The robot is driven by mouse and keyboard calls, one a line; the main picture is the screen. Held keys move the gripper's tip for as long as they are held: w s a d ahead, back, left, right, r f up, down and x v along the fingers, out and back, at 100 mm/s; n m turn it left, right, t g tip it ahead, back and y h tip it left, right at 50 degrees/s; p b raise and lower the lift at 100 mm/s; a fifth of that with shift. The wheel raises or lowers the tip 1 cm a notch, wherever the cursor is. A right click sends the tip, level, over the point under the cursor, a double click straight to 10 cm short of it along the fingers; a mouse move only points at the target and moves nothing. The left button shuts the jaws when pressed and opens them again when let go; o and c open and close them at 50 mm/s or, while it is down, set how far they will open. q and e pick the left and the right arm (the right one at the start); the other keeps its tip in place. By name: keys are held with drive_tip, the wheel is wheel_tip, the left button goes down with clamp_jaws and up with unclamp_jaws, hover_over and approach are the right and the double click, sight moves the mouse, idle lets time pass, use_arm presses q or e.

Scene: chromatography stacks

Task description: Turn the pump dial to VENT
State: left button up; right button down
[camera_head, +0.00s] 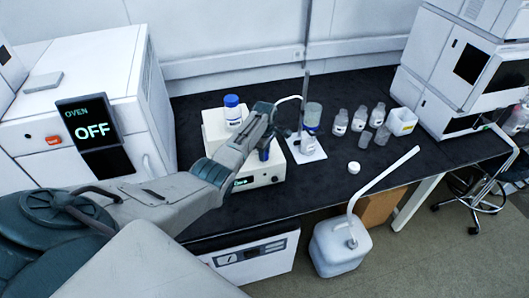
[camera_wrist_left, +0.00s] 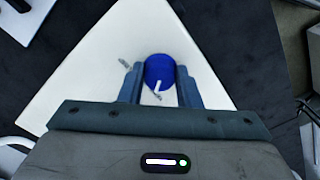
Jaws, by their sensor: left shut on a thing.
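The pump (camera_head: 262,178) is a white box on the black bench, with a bottle with a blue cap (camera_head: 232,112) on top. My left gripper (camera_head: 266,146) reaches down over the pump's front. The blue dial (camera_head: 263,155) shows partly beneath it. In the left wrist view the round blue dial (camera_wrist_left: 158,68) sits between the two fingers of my left gripper (camera_wrist_left: 158,80), which are shut on its sides. A white pointer line on the dial points toward the gripper's palm. Small dark marks beside the dial are too small to read. My right gripper is out of view.
An oven (camera_head: 100,105) reading OFF stands at the left. A white jug (camera_head: 338,245) stands on the floor. The bench's front right is mostly clear.

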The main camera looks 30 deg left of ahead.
use_arm(q)
drive_tip(key=shift+w+a+r+n, duration=0.1)
drive_tip(key=shift+n, duration=0.8)
drive_tip(key=o, duration=1)
drive_tip(key=shift+c, duration=0.2)
wheel_tip(320, 180, up, 11)
drive_tip(key=b, duration=0.3)
